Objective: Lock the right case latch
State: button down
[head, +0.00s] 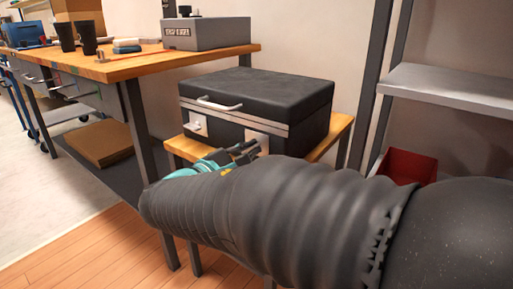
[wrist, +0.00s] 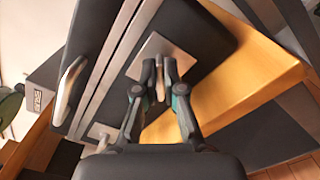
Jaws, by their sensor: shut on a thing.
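The black case (head: 255,97) with a silver band and a front handle (head: 219,105) sits closed on a small wooden table. The left latch (head: 195,125) is a pale plate on the case front. The right latch (head: 257,135) is a similar plate, partly behind my gripper (head: 250,150). In the wrist view the right latch plate (wrist: 149,53) lies just under my gripper (wrist: 160,68). The fingers are close together on the narrow latch lever (wrist: 160,82), in front of the plate. The fingertips partly hide the lever.
The small wooden table (head: 343,128) has bare top to the right of the case. A workbench (head: 150,65) with a grey box (head: 206,33) and dark cups stands at the left. Metal shelving (head: 450,85) with a red bin (head: 408,165) stands at the right.

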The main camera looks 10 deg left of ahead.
jog(key=m, duration=0.3)
jog(key=shift+f+m, duration=0.2)
jog(key=shift+m, duration=0.2)
jog(key=shift+d+f+m, duration=0.1)
jog(key=shift+f+m, duration=0.05)
jog(key=shift+m, duration=0.75)
jog(key=shift+f+m, duration=0.1)
jog(key=shift+m, duration=0.8)
jog(key=c, duration=1.3)
grip_release()
jog(key=shift+s, duration=0.15)
jog(key=v, duration=1.2)
